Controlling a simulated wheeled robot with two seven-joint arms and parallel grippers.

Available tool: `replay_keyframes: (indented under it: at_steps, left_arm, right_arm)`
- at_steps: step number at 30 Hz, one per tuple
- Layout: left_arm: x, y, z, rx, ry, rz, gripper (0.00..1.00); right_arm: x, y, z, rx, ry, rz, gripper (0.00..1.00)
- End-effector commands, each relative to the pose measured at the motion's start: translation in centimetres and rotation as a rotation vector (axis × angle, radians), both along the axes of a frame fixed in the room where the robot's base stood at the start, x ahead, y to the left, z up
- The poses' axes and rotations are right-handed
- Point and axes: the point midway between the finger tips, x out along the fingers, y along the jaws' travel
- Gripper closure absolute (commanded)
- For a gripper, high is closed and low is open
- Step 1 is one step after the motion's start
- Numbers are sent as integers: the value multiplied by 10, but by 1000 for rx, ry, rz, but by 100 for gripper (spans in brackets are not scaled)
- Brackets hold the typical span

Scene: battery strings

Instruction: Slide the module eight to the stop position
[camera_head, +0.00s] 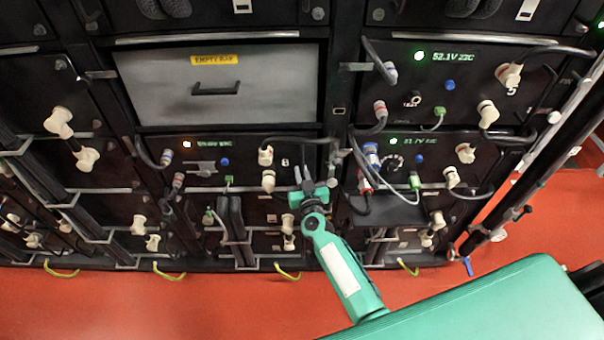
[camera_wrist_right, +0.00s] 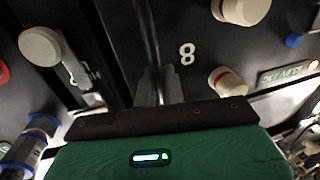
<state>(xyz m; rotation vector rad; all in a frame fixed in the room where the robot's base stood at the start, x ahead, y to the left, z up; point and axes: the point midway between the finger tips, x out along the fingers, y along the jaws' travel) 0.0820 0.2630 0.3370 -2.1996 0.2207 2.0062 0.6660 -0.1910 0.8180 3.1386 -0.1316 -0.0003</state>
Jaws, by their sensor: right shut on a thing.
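Module eight (camera_head: 245,172) is a dark front panel below the empty bay, with an amber light, a lit readout, a blue button and a small "8" near its right side. The 8 (camera_wrist_right: 187,54) also shows in the right wrist view. My right gripper (camera_head: 304,181) is at the right end of this panel. In the right wrist view, its fingers (camera_wrist_right: 157,88) are closed around a thin, dark, upright part. I cannot tell whether that part is a handle or a cable. The panel's depth relative to the rack is hard to judge. My left gripper is out of view.
The closed grey empty-bay drawer (camera_head: 222,92) is above. Cream terminals (camera_head: 268,181) sit beside the gripper. A neighbouring module (camera_head: 430,172) with a green light, plugs and loose-hanging cables stands at the right. The red floor (camera_head: 200,305) in front shows clear at the left.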

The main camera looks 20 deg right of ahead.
Motion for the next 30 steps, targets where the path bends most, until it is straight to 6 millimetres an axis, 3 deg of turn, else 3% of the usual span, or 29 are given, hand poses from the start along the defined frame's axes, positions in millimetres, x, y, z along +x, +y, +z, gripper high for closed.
replay_keyframes:
  at_steps: [5,21,30]
  left_arm:
    - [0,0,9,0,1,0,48]
    - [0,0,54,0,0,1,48]
    - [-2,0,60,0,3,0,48]
  right_arm:
    - [-16,5,0,-1,5,1,100]
    - [-134,42,0,4,9,7,100]
    - [-157,49,2,3,-2,6,100]
